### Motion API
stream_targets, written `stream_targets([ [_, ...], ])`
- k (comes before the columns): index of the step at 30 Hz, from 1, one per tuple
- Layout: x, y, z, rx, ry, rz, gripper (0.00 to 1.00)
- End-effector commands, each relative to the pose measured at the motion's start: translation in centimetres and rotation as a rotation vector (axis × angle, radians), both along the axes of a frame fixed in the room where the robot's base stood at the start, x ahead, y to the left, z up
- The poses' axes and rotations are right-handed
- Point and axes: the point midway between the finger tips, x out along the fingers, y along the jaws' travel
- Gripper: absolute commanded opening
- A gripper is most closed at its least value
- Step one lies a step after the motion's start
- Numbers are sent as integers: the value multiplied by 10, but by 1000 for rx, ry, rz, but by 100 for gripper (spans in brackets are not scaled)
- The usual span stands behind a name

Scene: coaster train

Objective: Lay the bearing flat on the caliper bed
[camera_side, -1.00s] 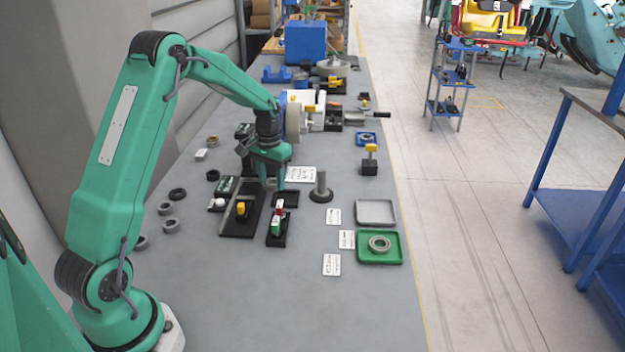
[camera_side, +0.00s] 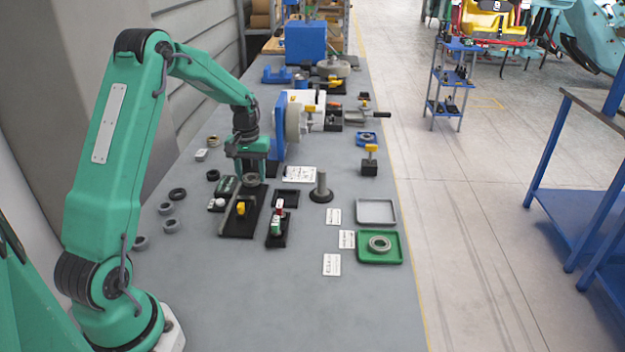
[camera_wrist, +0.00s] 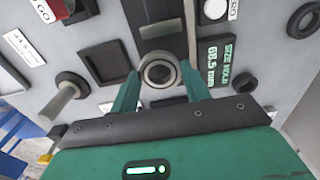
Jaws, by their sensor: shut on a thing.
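A grey ring-shaped bearing (camera_side: 252,180) is held between my gripper's two green fingers, and it shows face-on in the wrist view (camera_wrist: 147,80). My gripper (camera_side: 250,174) is shut on it, one finger on each side. The dark caliper bed (camera_side: 232,226) carries a yellow part (camera_side: 241,208). In the side view the bearing overlaps the bed's far end, seemingly above it; the exact gap is unclear. The size display (camera_wrist: 213,62) beside the bed reads 68.5 mm in the wrist view.
An empty black tray (camera_side: 286,190) lies right of the bed, with a small red-and-white device (camera_side: 277,222) before it. A grey post (camera_side: 321,183) stands further right. A green tray (camera_side: 364,258) holds another bearing (camera_side: 380,244). Several loose rings lie left.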

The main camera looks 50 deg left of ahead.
Motion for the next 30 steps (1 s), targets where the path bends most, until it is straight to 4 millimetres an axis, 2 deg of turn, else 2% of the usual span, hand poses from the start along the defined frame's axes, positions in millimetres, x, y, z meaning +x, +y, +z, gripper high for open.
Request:
stream_targets([
  [21, 0, 0, -36, -1, 1, -1, 24],
  [30, 0, 0, -43, 0, 0, -1, 24],
])
